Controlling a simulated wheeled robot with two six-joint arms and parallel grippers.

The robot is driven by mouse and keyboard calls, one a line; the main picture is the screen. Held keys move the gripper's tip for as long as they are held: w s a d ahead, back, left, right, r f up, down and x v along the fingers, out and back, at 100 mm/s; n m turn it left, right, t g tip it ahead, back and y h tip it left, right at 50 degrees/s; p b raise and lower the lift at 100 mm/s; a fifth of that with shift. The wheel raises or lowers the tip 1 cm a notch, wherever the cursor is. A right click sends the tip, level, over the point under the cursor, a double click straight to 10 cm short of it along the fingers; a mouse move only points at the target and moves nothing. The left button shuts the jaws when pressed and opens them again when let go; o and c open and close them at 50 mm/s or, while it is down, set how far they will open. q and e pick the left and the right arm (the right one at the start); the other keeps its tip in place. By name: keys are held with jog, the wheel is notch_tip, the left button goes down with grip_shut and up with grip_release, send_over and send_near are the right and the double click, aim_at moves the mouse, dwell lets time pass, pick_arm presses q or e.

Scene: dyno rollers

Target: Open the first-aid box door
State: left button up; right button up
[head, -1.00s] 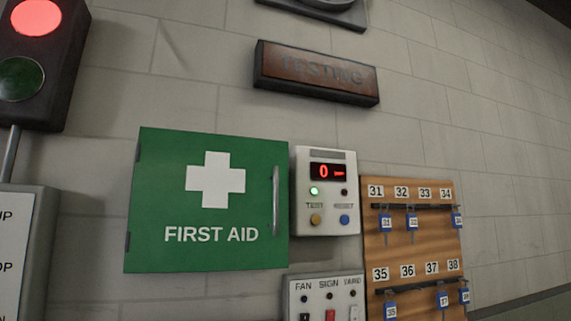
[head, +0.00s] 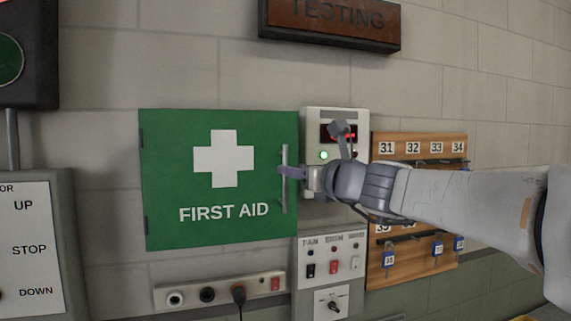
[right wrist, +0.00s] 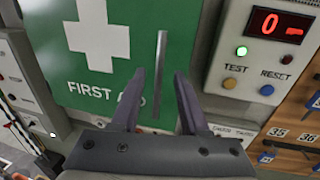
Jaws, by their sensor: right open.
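The green first-aid box (head: 186,168) hangs on the wall with its door shut, a white cross and "FIRST AID" on its face. Its vertical metal handle (head: 284,190) runs along the door's right edge; hinges show at the left edge. My right gripper (head: 285,172) reaches in from the right and overlaps the handle in the head view. In the right wrist view, its two fingers (right wrist: 156,90) are apart, and the handle (right wrist: 160,72) stands between and beyond them. I cannot tell whether they touch it. My left gripper is not in view.
A control panel with a red display (right wrist: 278,24) is right of the box, partly behind my right arm in the head view. The numbered key board (head: 418,150) is further right. A switch panel (head: 330,250) and socket strip (head: 222,291) sit below. An UP/STOP/DOWN panel (head: 36,240) is left.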

aim_at(285, 202)
jog(key=x, duration=0.5)
jog(key=shift+s+p, duration=0.1)
jog(key=shift+p, duration=0.3)
grip_shut()
dwell(1.0)
